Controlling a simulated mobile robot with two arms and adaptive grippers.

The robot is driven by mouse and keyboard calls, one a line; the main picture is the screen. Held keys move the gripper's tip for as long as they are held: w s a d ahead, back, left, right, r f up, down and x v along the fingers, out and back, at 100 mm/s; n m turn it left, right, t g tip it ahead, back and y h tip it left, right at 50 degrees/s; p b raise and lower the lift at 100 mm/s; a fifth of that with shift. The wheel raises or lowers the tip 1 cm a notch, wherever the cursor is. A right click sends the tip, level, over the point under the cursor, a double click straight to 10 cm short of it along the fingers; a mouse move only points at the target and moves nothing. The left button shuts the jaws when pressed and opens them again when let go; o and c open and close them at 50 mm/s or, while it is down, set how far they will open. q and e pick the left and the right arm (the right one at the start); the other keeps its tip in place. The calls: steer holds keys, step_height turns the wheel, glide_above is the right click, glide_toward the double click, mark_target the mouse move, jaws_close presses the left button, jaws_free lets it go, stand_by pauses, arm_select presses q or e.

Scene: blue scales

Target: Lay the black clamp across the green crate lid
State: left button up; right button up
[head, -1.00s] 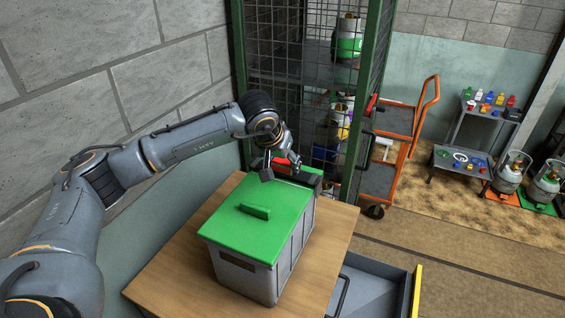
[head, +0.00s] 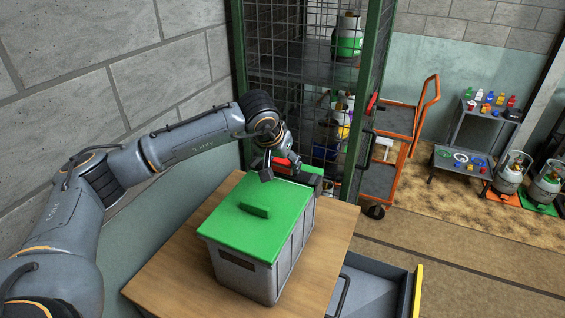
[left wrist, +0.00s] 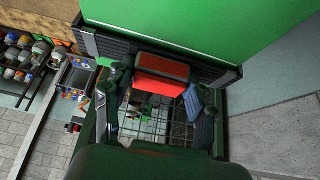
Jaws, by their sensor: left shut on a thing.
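The green crate lid (head: 275,208) sits on the grey crate (head: 245,278) and has a short raised green handle (head: 255,210). It also fills the top of the left wrist view (left wrist: 210,25). My left gripper (head: 284,166) is at the lid's far edge, shut on the black clamp (head: 308,178) near its red part (head: 283,161). In the left wrist view the clamp's black ribbed body (left wrist: 115,43) runs along the lid's edge, with the red part (left wrist: 160,76) between the fingers. I cannot tell whether clamp and lid touch. My right gripper is out of view.
The crate stands on a wooden table (head: 170,270) with bare top at its left. A mesh cage (head: 300,80) with gas cylinders stands close behind. An orange trolley (head: 400,120) is to the right. A grey open drawer (head: 375,290) is at the table's right.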

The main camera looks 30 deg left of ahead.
arm_select(q)
steer(key=shift+f, duration=0.15)
stand_by(0.7)
steer(key=o, duration=1.3)
steer(key=shift+o, duration=0.2)
steer(key=shift+r+p, duration=2.2)
steer(key=shift+r, duration=1.85)
steer(key=shift+s+f, duration=0.1)
steer(key=shift+f, duration=0.05)
